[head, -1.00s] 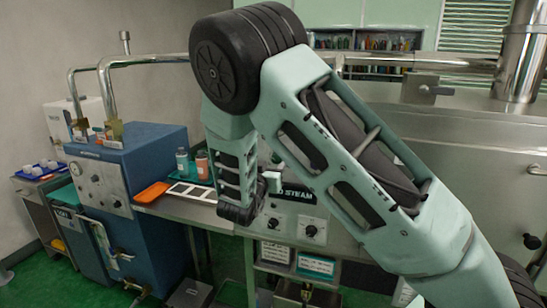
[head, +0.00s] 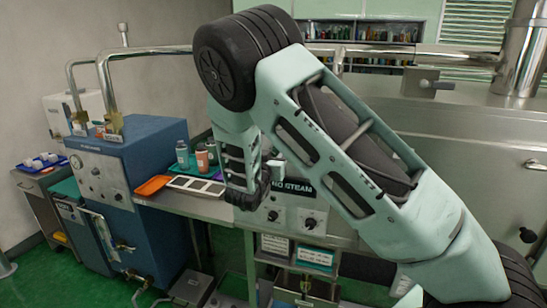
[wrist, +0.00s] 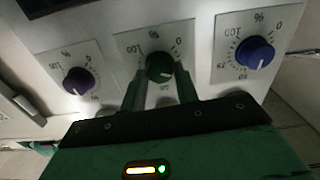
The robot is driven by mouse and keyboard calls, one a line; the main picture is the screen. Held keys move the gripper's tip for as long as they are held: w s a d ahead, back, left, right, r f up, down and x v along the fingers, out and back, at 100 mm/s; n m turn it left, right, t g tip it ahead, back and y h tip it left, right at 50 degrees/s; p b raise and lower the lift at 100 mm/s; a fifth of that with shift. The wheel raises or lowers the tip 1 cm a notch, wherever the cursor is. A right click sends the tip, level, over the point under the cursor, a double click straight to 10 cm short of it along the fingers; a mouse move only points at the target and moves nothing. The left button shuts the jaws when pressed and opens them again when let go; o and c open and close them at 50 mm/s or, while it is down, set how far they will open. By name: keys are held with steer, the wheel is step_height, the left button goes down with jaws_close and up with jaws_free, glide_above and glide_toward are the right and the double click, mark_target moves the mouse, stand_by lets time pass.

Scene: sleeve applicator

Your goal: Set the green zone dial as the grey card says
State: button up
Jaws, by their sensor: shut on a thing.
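In the wrist view the green zone dial (wrist: 159,66) sits on a white plate with a printed scale, between a purple dial (wrist: 78,81) and a blue dial (wrist: 254,53). My gripper (wrist: 162,78) has its two fingers on either side of the green dial and is shut on it. The exact pointer setting is too dark and small to read. In the head view my gripper (head: 247,194) is in front of the steam panel, and my arm hides part of that panel. I cannot make out a grey card for certain in either view.
A blue machine (head: 150,165) stands at the left. An orange tray (head: 153,185), a white-celled tray (head: 196,187) and two bottles are on the counter beside the panel. Paper cards (head: 314,257) sit on a shelf below the panel. Green floor is open below.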

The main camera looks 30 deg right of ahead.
steer(key=shift+f+m+b, duration=0.15)
steer(key=shift+m+b, duration=0.15)
steer(key=shift+b, duration=0.25)
steer(key=m+b, duration=0.1)
steer(key=b, duration=0.2)
steer(key=shift+f+m, duration=0.2)
steer(key=shift+m, duration=0.2)
steer(key=m+b, duration=0.8)
steer(key=b, duration=0.6)
steer(key=shift+m+b, duration=0.3)
steer(key=shift+m, duration=0.1)
steer(key=m+b, duration=0.2)
steer(key=b, duration=0.1)
steer(key=shift+r, duration=0.25)
steer(key=o, duration=1)
